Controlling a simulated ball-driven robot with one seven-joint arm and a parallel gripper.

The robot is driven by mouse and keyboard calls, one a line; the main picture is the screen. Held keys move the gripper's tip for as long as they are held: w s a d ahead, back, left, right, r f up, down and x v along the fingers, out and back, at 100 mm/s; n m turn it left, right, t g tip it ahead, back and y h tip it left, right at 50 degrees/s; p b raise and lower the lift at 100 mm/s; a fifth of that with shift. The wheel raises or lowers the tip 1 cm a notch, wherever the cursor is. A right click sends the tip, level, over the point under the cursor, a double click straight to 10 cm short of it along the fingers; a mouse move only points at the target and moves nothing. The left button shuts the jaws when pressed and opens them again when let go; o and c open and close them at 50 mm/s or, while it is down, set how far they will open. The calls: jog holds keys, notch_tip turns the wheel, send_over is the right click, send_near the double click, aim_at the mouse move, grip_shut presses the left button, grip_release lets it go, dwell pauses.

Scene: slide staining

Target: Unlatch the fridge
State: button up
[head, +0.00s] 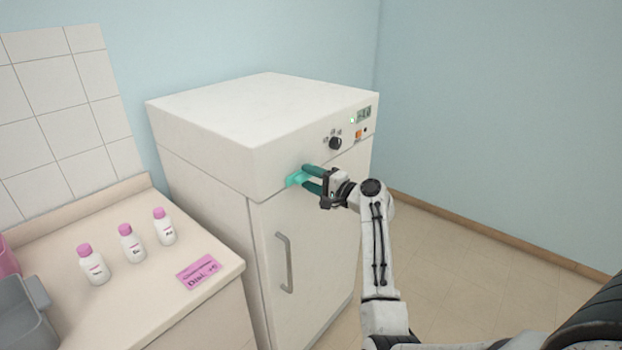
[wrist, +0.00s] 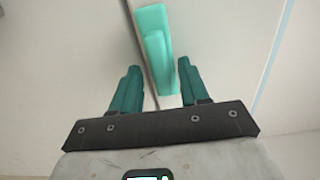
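The white fridge (head: 300,240) stands against the wall with its door closed and a grey vertical handle (head: 285,262) on the door. A teal latch (head: 295,179) sits at the seam between the fridge's top section and the door. In the wrist view the latch (wrist: 156,50) lies ahead, with its near end between my two teal fingers. My gripper (head: 308,178) is at the latch, with its fingers apart on either side. In the wrist view my gripper (wrist: 157,85) shows gaps between both fingers and the latch.
A counter (head: 130,300) stands left of the fridge with several pink-capped bottles (head: 131,243), a pink label card (head: 198,271) and a grey container (head: 22,315). A knob (head: 335,143) and display (head: 364,113) are on the fridge's upper front. Floor at right is clear.

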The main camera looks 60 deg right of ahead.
jog(key=b+v, duration=0.2)
jog(key=v, duration=0.8)
jog(key=shift+s, duration=0.35)
